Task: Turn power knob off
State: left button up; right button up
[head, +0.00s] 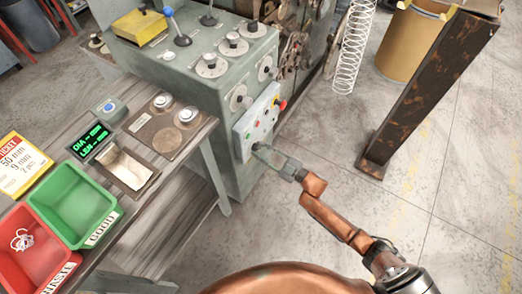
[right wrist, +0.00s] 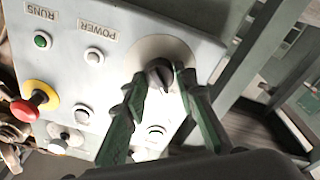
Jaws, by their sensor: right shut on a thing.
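The power knob (right wrist: 160,75) is a dark rotary knob on a pale round plate, on the light grey control panel (right wrist: 205,50). In the right wrist view my right gripper (right wrist: 160,82) has its two green fingers on either side of the knob, shut on it. In the head view the same gripper (head: 262,150) reaches the lower part of the control panel (head: 246,130) on the green machine, and it hides the knob there. The label POWER is beside a white button (right wrist: 94,56). My left gripper is not in view.
A red emergency button (right wrist: 34,102) on a yellow base and a green button (right wrist: 42,41) are on the same panel. A rusty beam (head: 425,90) stands to the right. A bench with a green bin (head: 75,190) and a red bin (head: 20,255) is at left.

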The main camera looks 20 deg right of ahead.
jog(key=o, duration=1.2)
jog(key=shift+c, duration=0.2)
jog(key=v, duration=1.2)
